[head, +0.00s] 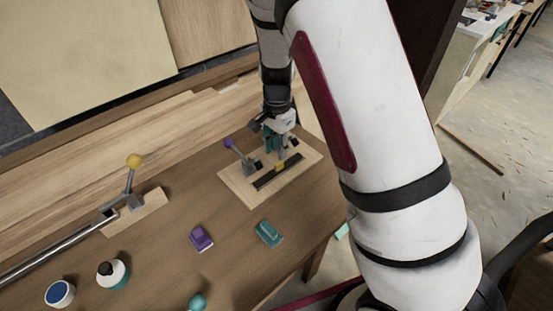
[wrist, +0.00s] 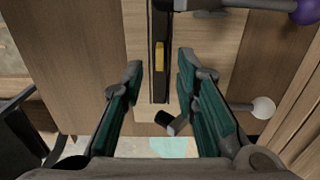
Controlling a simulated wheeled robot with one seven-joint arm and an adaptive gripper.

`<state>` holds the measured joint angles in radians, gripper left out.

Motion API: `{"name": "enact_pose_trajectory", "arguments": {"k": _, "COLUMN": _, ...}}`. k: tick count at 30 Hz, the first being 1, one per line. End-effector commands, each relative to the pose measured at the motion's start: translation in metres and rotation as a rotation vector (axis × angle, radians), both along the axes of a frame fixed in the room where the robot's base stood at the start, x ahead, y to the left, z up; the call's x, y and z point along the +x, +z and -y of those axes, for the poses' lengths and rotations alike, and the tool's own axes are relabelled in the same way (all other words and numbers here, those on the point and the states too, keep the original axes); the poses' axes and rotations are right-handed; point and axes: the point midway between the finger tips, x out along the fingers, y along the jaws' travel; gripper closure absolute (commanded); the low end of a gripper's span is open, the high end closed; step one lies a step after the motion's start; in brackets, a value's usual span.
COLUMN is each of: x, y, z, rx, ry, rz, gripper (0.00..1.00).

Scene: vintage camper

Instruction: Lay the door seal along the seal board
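The seal board (head: 236,188) is a pale wooden board on the brown bench, under my gripper (head: 275,147). A long dark strip (head: 265,183) runs along it, with a small yellow piece (head: 279,167) on it. The strip (wrist: 160,85) and the yellow piece (wrist: 159,55) also show in the wrist view. I cannot tell whether the strip is the door seal or a groove. In the wrist view my gripper (wrist: 159,66) is open, its teal fingers on either side of the strip, with nothing visibly held. A short black peg (wrist: 172,122) shows near the strip's lower end.
A purple-knobbed lever (head: 229,143) stands at the board's left. A yellow-knobbed lever (head: 134,161) on a wooden block is further left, beside a metal rod (head: 55,250). A purple block (head: 201,238), a teal block (head: 269,233) and small jars (head: 60,292) sit nearer on the bench.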

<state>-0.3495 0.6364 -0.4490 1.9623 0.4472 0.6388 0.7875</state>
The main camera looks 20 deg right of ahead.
Motion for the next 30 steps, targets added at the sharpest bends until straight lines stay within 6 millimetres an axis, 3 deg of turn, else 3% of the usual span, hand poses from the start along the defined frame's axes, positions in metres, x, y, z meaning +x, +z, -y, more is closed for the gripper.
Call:
{"name": "enact_pose_trajectory", "arguments": {"k": 6, "x": 0.001, "y": 0.036, "z": -0.001, "rx": 0.0, "ry": 0.001, "rz": 0.003, "gripper": 0.72}}
{"name": "enact_pose_trajectory", "arguments": {"k": 11, "x": 0.0, "y": 0.049, "z": 0.0, "rx": 0.001, "ry": 0.003, "rz": 0.002, "gripper": 0.72}}
{"name": "enact_pose_trajectory", "arguments": {"k": 17, "x": -0.013, "y": 0.083, "z": -0.003, "rx": 0.042, "ry": 0.077, "rz": 0.034, "gripper": 0.72}}
{"name": "enact_pose_trajectory", "arguments": {"k": 23, "x": -0.048, "y": 0.145, "z": -0.009, "rx": 0.098, "ry": 0.273, "rz": 0.12, "gripper": 0.72}}
{"name": "enact_pose_trajectory", "arguments": {"k": 30, "x": -0.102, "y": 0.209, "z": -0.011, "rx": 0.092, "ry": 0.535, "rz": 0.241, "gripper": 0.72}}
